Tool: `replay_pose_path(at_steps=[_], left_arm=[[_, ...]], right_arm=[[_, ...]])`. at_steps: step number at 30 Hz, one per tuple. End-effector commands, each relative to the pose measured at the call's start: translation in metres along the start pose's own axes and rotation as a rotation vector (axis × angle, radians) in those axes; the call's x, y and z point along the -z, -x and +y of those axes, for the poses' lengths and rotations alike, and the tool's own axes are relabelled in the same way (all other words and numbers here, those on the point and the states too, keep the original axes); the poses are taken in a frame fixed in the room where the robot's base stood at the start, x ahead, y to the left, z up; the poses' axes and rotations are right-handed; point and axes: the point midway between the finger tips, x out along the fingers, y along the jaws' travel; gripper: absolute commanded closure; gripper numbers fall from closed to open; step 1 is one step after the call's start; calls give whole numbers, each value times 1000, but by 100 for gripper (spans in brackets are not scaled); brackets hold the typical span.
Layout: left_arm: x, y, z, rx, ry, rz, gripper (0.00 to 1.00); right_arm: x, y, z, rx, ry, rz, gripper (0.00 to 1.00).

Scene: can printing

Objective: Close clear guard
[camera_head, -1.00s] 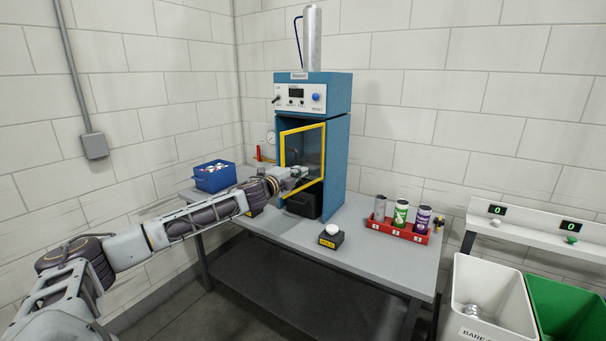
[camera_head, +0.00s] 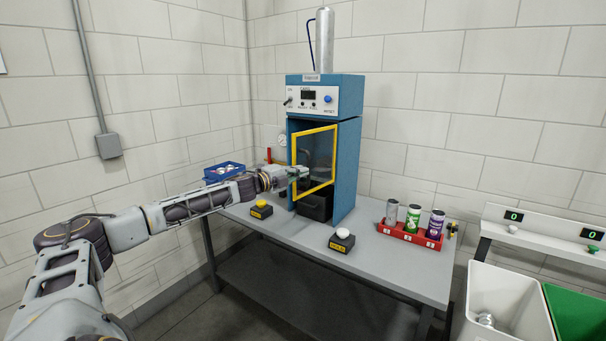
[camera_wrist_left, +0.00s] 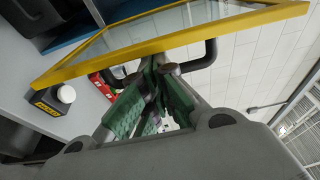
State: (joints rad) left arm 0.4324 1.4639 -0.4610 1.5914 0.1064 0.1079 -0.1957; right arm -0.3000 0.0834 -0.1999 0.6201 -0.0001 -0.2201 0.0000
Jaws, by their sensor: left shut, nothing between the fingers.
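The clear guard (camera_head: 316,155) is a see-through panel in a yellow frame on the front of the blue printing machine (camera_head: 345,150). In the head view it stands at an angle to the front, partly open. The guard's yellow edge (camera_wrist_left: 170,43) and a dark handle (camera_wrist_left: 200,58) show in the left wrist view. My left gripper (camera_head: 303,172) is at the guard's lower left part, and its fingertips (camera_wrist_left: 157,68) are shut with nothing between them, close to the handle. I cannot tell whether they touch it. My right gripper is not in view.
A red rack (camera_head: 409,236) holds three cans at the right. A blue bin (camera_head: 222,170) is behind my left arm. White and green bins stand at far right.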

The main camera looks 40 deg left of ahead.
Motion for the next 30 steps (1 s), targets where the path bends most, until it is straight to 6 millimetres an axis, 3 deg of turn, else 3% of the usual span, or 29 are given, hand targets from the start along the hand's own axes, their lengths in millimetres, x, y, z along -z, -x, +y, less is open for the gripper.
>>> replay_pose_path(at_steps=[30], left_arm=[[-12,8,0,-1,0,51,100]], right_arm=[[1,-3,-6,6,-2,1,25]])
